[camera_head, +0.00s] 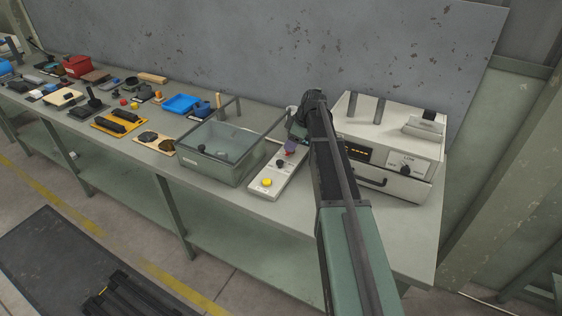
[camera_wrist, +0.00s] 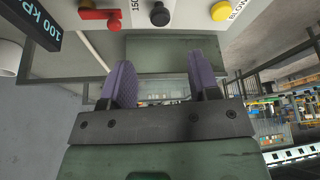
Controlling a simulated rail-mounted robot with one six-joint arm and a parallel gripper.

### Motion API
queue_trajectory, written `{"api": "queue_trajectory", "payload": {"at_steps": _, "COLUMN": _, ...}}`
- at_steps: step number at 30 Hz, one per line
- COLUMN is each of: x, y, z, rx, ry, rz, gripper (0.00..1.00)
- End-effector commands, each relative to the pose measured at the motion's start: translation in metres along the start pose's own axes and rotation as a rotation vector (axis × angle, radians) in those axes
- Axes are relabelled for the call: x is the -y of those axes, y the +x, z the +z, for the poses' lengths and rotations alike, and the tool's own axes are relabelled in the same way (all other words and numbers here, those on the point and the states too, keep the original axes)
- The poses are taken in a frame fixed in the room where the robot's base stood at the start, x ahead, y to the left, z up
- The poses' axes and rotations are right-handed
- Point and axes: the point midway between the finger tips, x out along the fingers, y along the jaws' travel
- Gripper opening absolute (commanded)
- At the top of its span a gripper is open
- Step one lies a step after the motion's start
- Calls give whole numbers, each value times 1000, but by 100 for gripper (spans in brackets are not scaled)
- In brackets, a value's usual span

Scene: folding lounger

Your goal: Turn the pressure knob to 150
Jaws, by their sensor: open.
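The white control panel (camera_head: 262,195) lies on the bench between the clear box and the white machine. It carries a black pressure knob (camera_head: 280,163), which also shows at the top of the wrist view (camera_wrist: 160,14). A "150" mark is printed beside the knob, partly cut off; the knob's pointer is not clear. My gripper (camera_head: 290,147) is over the far part of the panel. In the wrist view its purple fingers (camera_wrist: 165,82) are apart with nothing between them, and the knob lies beyond them, apart.
A yellow button (camera_wrist: 220,11) and a red lever (camera_wrist: 100,14) flank the knob. A clear lidded box (camera_head: 215,153) stands left of the panel. A white machine (camera_head: 390,140) stands right, partly behind my arm. Several small items crowd the bench's left part.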

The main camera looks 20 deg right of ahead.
Motion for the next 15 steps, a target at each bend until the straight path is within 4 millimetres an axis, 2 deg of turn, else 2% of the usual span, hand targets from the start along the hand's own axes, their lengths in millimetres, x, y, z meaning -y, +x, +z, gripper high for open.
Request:
{"api": "queue_trajectory", "payload": {"at_steps": 9, "x": 0, "y": 78, "z": 5, "rx": 1, "ry": 0, "rz": 0, "gripper": 56}}
{"api": "queue_trajectory", "payload": {"at_steps": 12, "x": 0, "y": 97, "z": 4, "rx": 1, "ry": 0, "rz": -1, "gripper": 56}}
{"api": "queue_trajectory", "payload": {"at_steps": 15, "x": 0, "y": 105, "z": 2, "rx": 1, "ry": 1, "rz": 0, "gripper": 56}}
